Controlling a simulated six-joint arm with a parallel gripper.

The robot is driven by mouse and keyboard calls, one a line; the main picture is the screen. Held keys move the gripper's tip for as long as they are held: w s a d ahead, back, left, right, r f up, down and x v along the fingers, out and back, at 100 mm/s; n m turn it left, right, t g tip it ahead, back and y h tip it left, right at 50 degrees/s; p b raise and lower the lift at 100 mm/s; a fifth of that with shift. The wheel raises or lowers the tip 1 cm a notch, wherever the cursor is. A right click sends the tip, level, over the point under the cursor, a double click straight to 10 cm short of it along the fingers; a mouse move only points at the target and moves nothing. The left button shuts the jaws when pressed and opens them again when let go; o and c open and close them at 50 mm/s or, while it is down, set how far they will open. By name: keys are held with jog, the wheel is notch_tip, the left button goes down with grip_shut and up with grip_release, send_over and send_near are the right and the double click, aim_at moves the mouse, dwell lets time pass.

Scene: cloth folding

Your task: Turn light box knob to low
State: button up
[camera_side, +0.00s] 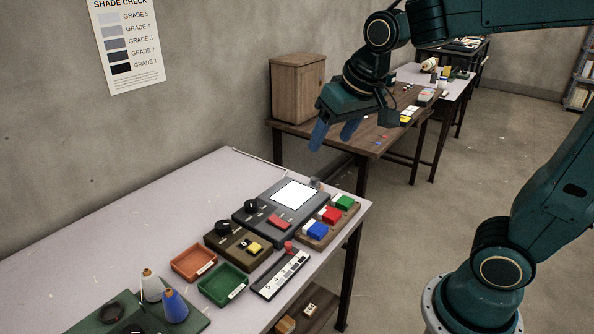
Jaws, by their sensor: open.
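The light box (267,223) is a dark grey unit on the pale table, with a bright white panel (295,194) and a red switch (279,222). A black knob (251,206) stands at its left end; its pointer setting is too small to read. My gripper (335,132) hangs in the air above and behind the light box, well clear of it. Its blue fingers are apart with nothing between them.
A brown box with another black knob (223,228) and a yellow button (254,247) sits close by. Coloured blocks (331,215), a slider strip (281,273), orange (194,263) and green (223,284) trays, and cones (174,306) crowd the table. Its left part is clear.

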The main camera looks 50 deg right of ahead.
jog(key=w+d+f+m+g+h, duration=0.1)
jog(key=w+f+m, duration=0.35)
jog(key=w, duration=0.95)
jog(key=m+g+h, duration=0.1)
jog(key=m, duration=0.1)
send_over(251, 204)
jog(key=s+a, duration=0.4)
notch_tip(251, 204, down, 15)
jog(key=shift+f+n, duration=0.1)
jog(key=shift+n, duration=0.15)
jog(key=shift+f, duration=0.1)
jog(key=shift+d+x, duration=0.1)
jog(key=shift+x, duration=3.3)
jog(key=shift+d+x, duration=0.15)
jog(key=shift+x, duration=3.2)
jog(key=shift+w, duration=0.1)
jog(key=c, duration=1)
